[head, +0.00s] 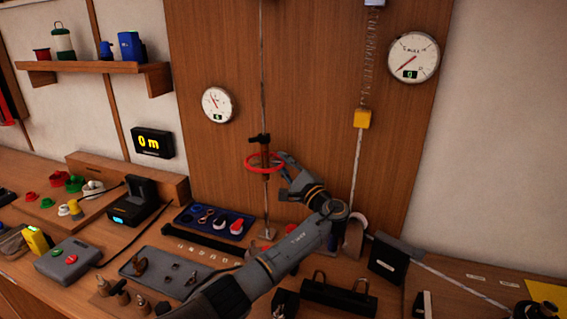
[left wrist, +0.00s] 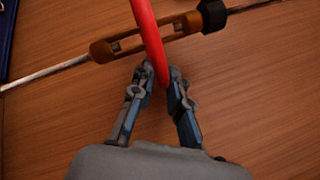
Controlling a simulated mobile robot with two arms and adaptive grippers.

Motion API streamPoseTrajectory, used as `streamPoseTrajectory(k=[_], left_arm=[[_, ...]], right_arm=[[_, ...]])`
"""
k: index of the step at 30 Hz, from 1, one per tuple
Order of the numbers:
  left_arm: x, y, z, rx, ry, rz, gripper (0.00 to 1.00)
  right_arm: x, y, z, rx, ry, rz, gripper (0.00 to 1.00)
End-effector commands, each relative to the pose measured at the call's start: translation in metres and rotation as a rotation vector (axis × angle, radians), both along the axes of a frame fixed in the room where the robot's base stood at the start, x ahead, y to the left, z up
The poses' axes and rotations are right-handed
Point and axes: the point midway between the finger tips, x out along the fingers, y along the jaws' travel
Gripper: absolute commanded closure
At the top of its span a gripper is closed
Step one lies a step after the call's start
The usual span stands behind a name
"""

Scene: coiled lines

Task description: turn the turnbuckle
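The turnbuckle (head: 264,148) is a brown open-framed body on a thin upright rod in front of the wooden panel. A red ring (head: 247,168) encircles it like a handwheel. In the left wrist view the turnbuckle body (left wrist: 120,46) lies across the top, with the red ring (left wrist: 147,30) crossing it. My left gripper (head: 280,158) is at the right side of the ring. In the left wrist view its fingertips (left wrist: 160,76) close on both sides of the ring's rim. The fingers hide part of the rim. My right gripper is not in view.
A small dial (head: 217,105) is left of the rod. A larger dial (head: 414,57) and a spring with a yellow block (head: 362,119) are to the right. A blue tray (head: 214,222) and grey tray (head: 165,271) lie on the crowded bench below.

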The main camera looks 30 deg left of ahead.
Motion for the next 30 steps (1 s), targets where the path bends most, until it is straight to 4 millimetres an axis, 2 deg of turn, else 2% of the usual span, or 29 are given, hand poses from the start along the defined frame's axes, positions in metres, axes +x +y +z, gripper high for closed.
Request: streamPoseTrajectory(k=[5,8,15,21,30], left_arm=[[0.0,0.0,0.003,0.003,-0.001,-0.01,1.0],[-0.002,0.0,0.005,0.004,0.0,-0.054,1.0],[-0.013,-0.004,0.005,0.005,0.0,-0.256,1.0],[-0.018,-0.007,0.004,0.006,-0.002,-0.378,1.0],[-0.019,-0.007,0.005,0.007,-0.005,-0.394,1.0]], right_arm=[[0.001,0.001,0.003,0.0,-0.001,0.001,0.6],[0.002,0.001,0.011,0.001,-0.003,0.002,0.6],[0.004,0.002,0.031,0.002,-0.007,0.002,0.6],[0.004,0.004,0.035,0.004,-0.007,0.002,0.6],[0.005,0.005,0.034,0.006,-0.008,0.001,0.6]])
